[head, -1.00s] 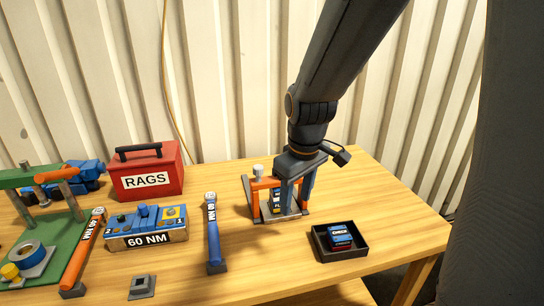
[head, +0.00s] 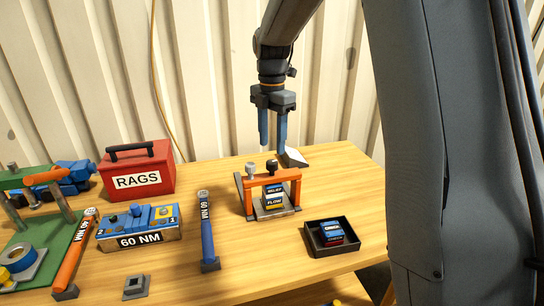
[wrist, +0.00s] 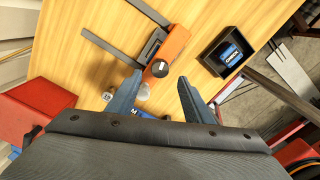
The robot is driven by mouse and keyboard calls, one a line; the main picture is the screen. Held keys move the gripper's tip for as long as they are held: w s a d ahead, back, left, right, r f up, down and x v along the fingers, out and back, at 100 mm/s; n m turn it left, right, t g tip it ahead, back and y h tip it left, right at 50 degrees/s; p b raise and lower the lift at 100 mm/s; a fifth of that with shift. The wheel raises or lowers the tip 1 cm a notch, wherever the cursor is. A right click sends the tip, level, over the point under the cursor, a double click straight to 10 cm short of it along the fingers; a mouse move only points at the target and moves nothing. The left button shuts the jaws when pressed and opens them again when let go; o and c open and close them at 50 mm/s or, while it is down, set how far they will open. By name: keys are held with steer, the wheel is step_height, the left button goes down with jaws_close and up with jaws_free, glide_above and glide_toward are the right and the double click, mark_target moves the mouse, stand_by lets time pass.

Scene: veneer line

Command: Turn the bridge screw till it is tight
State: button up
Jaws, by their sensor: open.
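The orange bridge (head: 283,177) stands upright on the bench over a stack of labelled blocks (head: 274,197), one reading FLOW. Two knobs top it: a pale screw knob (head: 250,169) at left and a black screw knob (head: 271,166) near the middle. In the wrist view, the black knob (wrist: 160,69) and the pale knob (wrist: 144,92) lie in the gap between the fingers. My gripper (head: 272,146) is open and empty, pointing down above the bridge and apart from it; it also shows in the wrist view (wrist: 158,80). Whether either screw is tight cannot be seen.
A black tray (head: 350,243) with small blocks sits right of the bridge. A blue-handled 60 NM wrench (head: 207,230), a 60 NM box (head: 140,230), a red RAGS box (head: 140,173) and an orange wrench (head: 73,258) stand at left.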

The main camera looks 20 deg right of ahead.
mark_target(272, 162)
steer(key=shift+f+p, duration=0.75)
steer(key=shift+f, duration=2.15)
steer(key=c, duration=1.1)
